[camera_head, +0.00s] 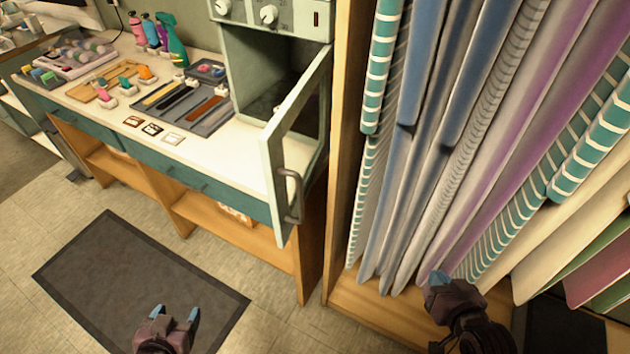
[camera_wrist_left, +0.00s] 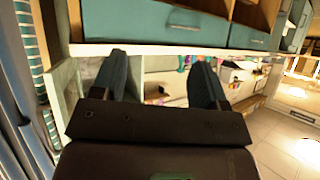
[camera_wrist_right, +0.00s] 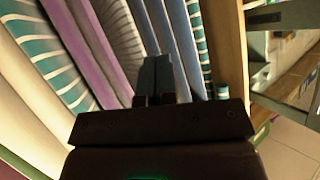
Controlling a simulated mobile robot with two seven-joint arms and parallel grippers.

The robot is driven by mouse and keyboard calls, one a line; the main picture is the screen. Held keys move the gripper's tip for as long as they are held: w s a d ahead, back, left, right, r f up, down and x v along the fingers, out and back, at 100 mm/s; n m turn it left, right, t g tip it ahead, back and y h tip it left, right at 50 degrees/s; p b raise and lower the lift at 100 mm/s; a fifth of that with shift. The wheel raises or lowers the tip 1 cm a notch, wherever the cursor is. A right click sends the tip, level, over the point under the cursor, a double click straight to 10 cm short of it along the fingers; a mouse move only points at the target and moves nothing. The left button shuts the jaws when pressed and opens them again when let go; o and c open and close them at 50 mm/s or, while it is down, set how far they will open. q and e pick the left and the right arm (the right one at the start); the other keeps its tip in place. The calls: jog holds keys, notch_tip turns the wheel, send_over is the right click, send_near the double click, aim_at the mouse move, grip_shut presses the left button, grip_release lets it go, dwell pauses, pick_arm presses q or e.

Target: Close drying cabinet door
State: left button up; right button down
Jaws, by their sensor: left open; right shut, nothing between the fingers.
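The drying cabinet (camera_head: 273,12) is a pale green box with knobs on top, standing at the right end of the counter. Its door (camera_head: 272,165) stands open, swung out past the counter's front edge, with a grey bar handle (camera_head: 292,196) on it. My left gripper (camera_head: 175,318) is open and empty over the dark floor mat, below and left of the door and apart from it. Its spread fingers also show in the left wrist view (camera_wrist_left: 163,80). My right gripper (camera_head: 438,280) is shut and empty in front of the fabric rolls, right of the door; its closed fingers show in the right wrist view (camera_wrist_right: 157,78).
A wooden-framed rack of fabric rolls (camera_head: 470,120) fills the right side, close to the cabinet. The counter (camera_head: 95,100) holds a tool tray (camera_head: 185,105), spray bottles (camera_head: 172,42) and small items. The dark mat (camera_head: 95,275) and open floor lie in front.

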jog(key=w+a+r+m+g+y+b, duration=0.2)
jog(key=w+a+r+m+y+b, duration=0.15)
jog(key=a+r+y, duration=0.45)
jog(key=w+a+r+m+g+y+b, duration=0.1)
jog(key=w+a+r+m+y+b, duration=0.1)
jog(key=a+r+y+b, duration=0.5)
pick_arm(q)
jog(key=shift+d+f+p, duration=0.15)
jog(key=shift+f+p, duration=2.45)
jog(key=shift+p, duration=0.55)
pick_arm(e)
jog(key=w+a+r+h, duration=0.1)
jog(key=w+a, duration=0.3)
jog(key=a, duration=0.5)
jog(key=shift+a+r+g, duration=0.3)
jog(key=shift+r+g, duration=0.1)
jog(key=shift+r, duration=0.25)
jog(key=shift+w, duration=0.1)
pick_arm(q)
jog(key=shift+s, duration=0.1)
pick_arm(e)
jog(key=shift+a, duration=0.1)
